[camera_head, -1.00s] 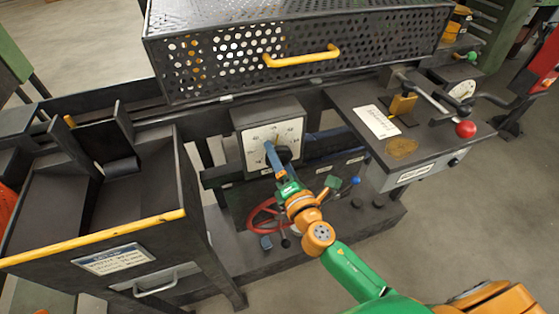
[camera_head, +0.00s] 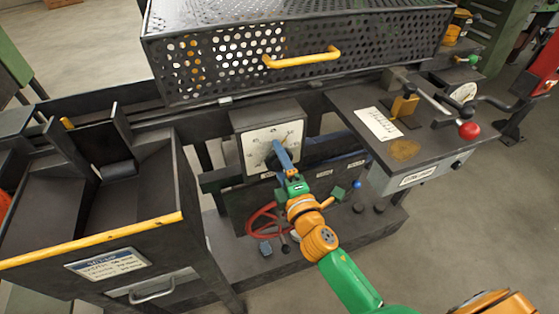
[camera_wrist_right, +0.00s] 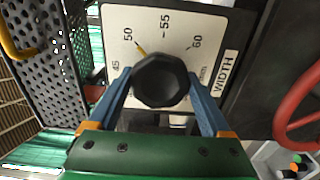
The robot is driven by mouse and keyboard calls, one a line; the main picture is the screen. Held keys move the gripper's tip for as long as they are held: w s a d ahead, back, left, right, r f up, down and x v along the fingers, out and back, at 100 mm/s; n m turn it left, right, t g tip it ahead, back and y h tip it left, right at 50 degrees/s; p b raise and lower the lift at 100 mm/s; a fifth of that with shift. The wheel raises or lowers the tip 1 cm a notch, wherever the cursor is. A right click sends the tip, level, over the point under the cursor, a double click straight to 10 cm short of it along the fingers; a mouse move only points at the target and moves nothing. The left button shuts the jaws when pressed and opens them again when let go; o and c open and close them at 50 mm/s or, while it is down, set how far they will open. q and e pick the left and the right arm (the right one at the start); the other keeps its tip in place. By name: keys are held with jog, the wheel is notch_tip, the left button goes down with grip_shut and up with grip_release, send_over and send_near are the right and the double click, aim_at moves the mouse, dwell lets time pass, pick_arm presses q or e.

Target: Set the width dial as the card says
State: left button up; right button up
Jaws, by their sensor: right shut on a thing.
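The width dial (camera_head: 256,152) is a white square plate with a black octagonal knob (camera_wrist_right: 160,80). In the right wrist view, the plate (camera_wrist_right: 185,20) reads 45, 50, 55, 60 and WIDTH. The knob's yellow pointer (camera_wrist_right: 140,47) points between 50 and 55, nearer 50. My right gripper (camera_head: 279,148) is at the dial. In the wrist view the blue fingers of this gripper (camera_wrist_right: 160,88) are shut on the knob from both sides. A white card (camera_head: 378,123) lies on the bench to the right; its print is too small to read. My left gripper is not in view.
A perforated guard with a yellow handle (camera_head: 302,58) overhangs above the dial. A red handwheel (camera_head: 262,220) is below it. A bin with a yellow edge (camera_head: 95,240) stands left. A red-knobbed lever (camera_head: 469,131) is on the right bench.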

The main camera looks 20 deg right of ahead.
dwell(0.3)
jog(key=o, duration=1.2)
jog(key=shift+c, duration=0.2)
jog(key=s+b, duration=0.1)
jog(key=s, duration=0.6)
jog(key=shift+d, duration=0.1)
